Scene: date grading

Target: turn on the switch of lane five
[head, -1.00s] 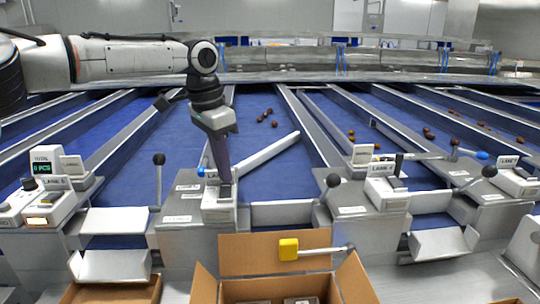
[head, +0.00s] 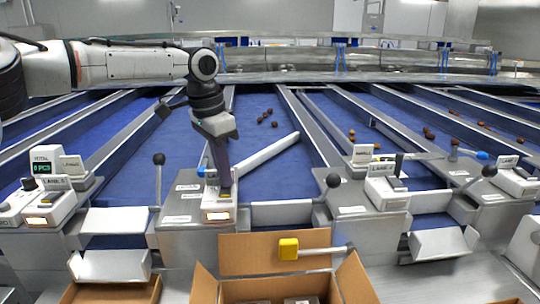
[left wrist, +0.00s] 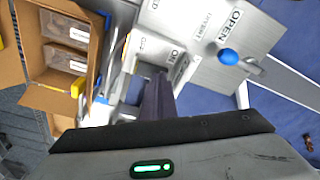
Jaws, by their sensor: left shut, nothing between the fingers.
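The white switch box (head: 218,214) stands between the box on the left, whose label reads like lane 4, and another lane box on the right; its own lane label is hidden by my gripper. A lamp on its front face glows pale orange. My left gripper (head: 223,186) is shut and empty, pointing down with its tips at the top of this box, where the rocker is covered. In the left wrist view the dark fingers (left wrist: 157,98) reach toward the box, beside plates marked ON and OPEN. My right gripper is not in view.
The left switch box (head: 42,208) also has a lit lamp. A blue knob (left wrist: 228,57) is close to my fingers. Black-knobbed levers (head: 333,181) rise nearby. An open carton (head: 275,254) and a yellow-ended paddle (head: 289,249) are in front. Dates lie on blue belts.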

